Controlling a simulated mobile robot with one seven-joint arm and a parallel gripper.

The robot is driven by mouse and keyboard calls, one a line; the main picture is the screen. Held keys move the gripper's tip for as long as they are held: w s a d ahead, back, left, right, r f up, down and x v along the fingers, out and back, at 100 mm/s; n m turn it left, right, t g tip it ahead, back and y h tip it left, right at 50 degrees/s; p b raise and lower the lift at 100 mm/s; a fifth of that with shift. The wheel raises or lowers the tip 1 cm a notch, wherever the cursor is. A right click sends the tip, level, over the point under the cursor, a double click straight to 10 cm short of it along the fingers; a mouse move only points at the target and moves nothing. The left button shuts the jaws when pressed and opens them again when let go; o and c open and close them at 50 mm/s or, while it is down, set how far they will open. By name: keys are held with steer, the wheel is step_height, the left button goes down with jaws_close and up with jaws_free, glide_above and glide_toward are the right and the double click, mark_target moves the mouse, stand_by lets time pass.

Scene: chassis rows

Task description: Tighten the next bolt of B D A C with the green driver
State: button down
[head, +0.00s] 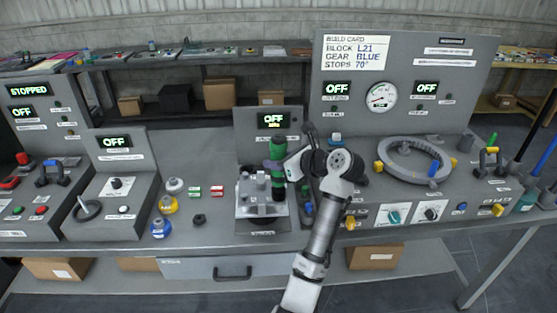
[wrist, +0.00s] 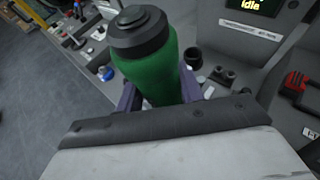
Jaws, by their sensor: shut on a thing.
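The green driver (head: 277,172) stands upright over the metal block fixture (head: 250,207) in the middle of the bench. My gripper (head: 287,170) is shut on the driver's green body from the right. In the wrist view the driver (wrist: 165,68) shows its black cap and green grip between my gripper's fingers (wrist: 160,95). The driver's lower end is over the right part of the fixture; whether it touches a bolt cannot be told. The bolt letters are too small to read.
A build card (head: 352,52) reads block L21, gear blue, stops 70°. A grey ring (head: 383,160) lies to the right. White, yellow and blue knobs (head: 168,206) stand left of the fixture. A drawer (head: 222,270) is below. Low panels stand close behind the driver.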

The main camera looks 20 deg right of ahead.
mark_target(285, 144)
stand_by(0.6)
steer(key=shift+r, duration=2.5)
